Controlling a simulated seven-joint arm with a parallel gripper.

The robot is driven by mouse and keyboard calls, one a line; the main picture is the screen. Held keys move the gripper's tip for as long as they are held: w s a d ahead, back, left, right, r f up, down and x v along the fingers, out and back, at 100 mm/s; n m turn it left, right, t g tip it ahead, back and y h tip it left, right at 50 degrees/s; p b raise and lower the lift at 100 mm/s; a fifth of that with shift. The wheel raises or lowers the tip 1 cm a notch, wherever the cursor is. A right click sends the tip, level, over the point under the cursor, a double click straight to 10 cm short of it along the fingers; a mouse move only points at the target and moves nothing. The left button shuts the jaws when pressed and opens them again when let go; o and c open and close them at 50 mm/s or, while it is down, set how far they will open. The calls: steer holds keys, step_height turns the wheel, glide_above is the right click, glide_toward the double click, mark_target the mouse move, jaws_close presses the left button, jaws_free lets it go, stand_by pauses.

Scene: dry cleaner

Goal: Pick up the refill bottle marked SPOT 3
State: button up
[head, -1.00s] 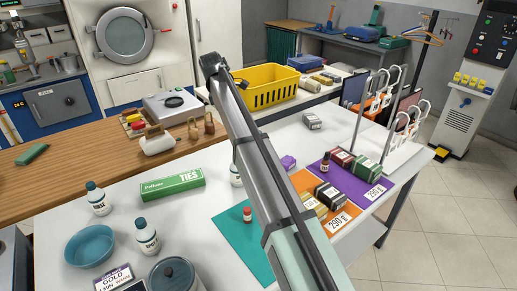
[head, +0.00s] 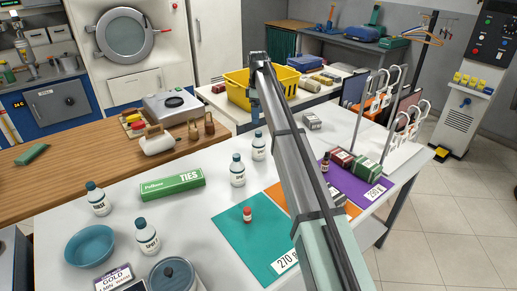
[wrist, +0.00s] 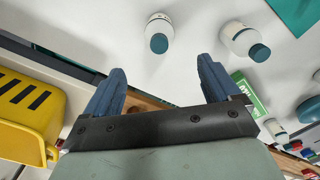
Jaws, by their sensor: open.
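Several white refill bottles with dark teal caps stand upright on the white table. In the head view two are at the left, one nearer (head: 147,240) and one farther (head: 98,201). Two more stand near the middle, one by the teal mat (head: 238,173) and one farther back (head: 258,149). Their labels start with SPOT, but I cannot read the numbers. My gripper (wrist: 160,66) is open and empty above the table. In the wrist view the back bottle (wrist: 160,24) is ahead between the finger directions; the other middle bottle (wrist: 237,36) is to the right. Neither is touched.
The yellow crate (head: 238,95) is behind. My arm hides part of the coloured mats.

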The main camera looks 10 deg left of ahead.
mark_target(258, 132)
step_height(258, 132, down, 12)
steer(key=shift+f, duration=0.2)
steer(key=shift+w, duration=0.1)
stand_by(0.4)
steer(key=shift+c, duration=0.5)
steer(key=c, duration=1.5)
jaws_close()
steer(key=shift+r, duration=0.15)
